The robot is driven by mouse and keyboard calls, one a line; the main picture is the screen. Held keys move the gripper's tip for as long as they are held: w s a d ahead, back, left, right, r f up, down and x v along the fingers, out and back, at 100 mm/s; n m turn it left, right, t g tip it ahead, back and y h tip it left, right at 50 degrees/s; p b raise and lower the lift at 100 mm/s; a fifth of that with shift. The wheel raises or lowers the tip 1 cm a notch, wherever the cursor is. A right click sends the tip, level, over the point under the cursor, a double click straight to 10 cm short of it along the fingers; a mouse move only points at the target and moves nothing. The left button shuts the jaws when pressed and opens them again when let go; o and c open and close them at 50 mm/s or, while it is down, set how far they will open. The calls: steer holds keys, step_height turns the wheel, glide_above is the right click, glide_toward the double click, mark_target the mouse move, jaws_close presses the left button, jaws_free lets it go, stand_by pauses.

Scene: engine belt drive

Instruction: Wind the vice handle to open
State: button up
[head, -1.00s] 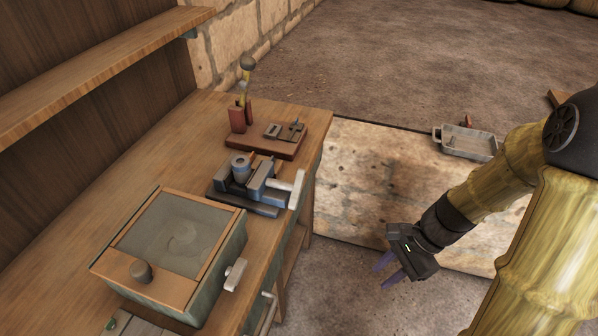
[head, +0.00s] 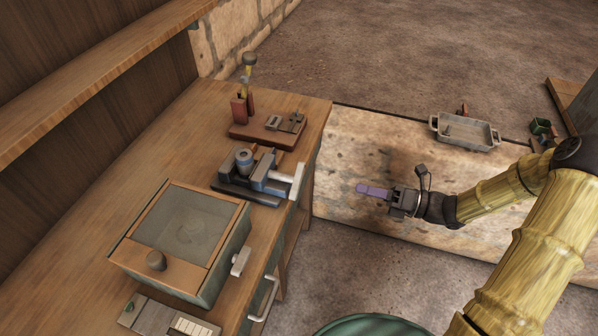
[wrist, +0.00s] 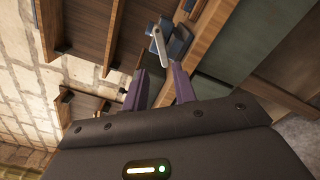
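The vice (head: 262,176) is blue-grey and stands on the wooden bench near its right edge. Its pale handle (head: 298,181) sticks up and out on the right side, by the bench edge. In the wrist view the vice (wrist: 178,42) and its pale handle (wrist: 158,45) show at the top, beyond the fingers. My gripper (head: 362,188) is to the right of the bench, apart from the handle, with its purple fingers pointing left toward it. In the wrist view the fingers of my gripper (wrist: 159,84) are spread with nothing between them.
A box with a glazed lid (head: 185,225) stands in front of the vice. A wooden block with small parts (head: 268,134) lies behind it. A metal drawer handle (head: 266,298) juts from the bench front. A grey tray (head: 465,132) is at the back right. Open space lies between gripper and bench.

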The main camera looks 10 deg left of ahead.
mark_target(299, 173)
steer(key=a, duration=1.1)
steer(key=w+a+p, duration=0.1)
steer(key=a, duration=0.4)
steer(key=shift+w+a, duration=0.1)
steer(key=shift+a, duration=0.6)
steer(key=shift+w, duration=0.15)
